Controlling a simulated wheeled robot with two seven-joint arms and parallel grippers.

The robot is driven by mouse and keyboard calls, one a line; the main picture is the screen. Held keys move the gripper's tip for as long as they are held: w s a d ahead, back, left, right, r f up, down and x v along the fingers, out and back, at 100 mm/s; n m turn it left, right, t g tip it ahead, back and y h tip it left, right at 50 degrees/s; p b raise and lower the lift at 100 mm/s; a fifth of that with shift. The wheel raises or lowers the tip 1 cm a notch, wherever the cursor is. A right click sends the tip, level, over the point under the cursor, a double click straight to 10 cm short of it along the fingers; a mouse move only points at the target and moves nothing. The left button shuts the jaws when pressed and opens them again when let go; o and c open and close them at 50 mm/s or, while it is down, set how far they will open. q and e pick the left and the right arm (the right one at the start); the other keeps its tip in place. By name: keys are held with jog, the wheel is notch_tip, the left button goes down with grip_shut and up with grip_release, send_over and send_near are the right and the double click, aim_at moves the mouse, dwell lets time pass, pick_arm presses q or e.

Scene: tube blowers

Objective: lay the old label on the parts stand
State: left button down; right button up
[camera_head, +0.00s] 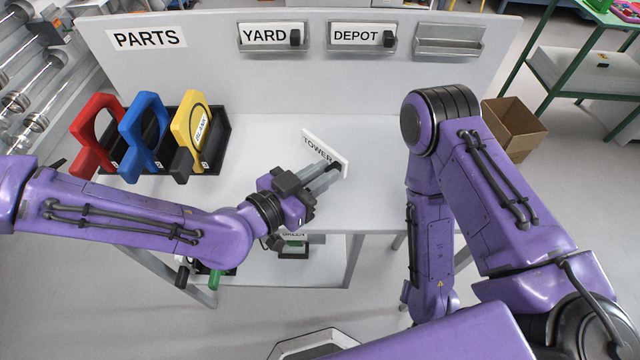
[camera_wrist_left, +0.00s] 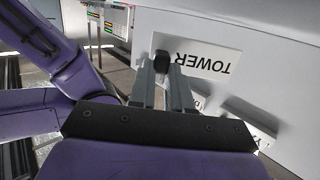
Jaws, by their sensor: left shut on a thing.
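The label reading TOWER (camera_head: 318,147) is a white plate with a black knob, and it shows upside down in the left wrist view (camera_wrist_left: 212,58). My left gripper (camera_head: 334,171) is shut on the label at its knob (camera_wrist_left: 162,62) and holds it tilted over the white stand (camera_head: 255,145). I cannot tell its exact height above the top. A PARTS sign (camera_head: 147,38) is on the stand's back panel. My right arm stands at the right; its gripper is out of view.
Holders on the back panel carry labels YARD (camera_head: 264,36) and DEPOT (camera_head: 355,37); a third holder (camera_head: 449,42) is empty. A black rack (camera_head: 213,150) with red, blue and yellow handled pieces sits at the left. The stand's top between rack and label is clear.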

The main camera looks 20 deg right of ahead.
aim_at(320, 198)
pick_arm(q)
notch_tip(320, 198, down, 3)
jog(key=shift+f, duration=0.1)
jog(key=shift+f, duration=0.1)
jog(key=c, duration=1.1)
grip_release()
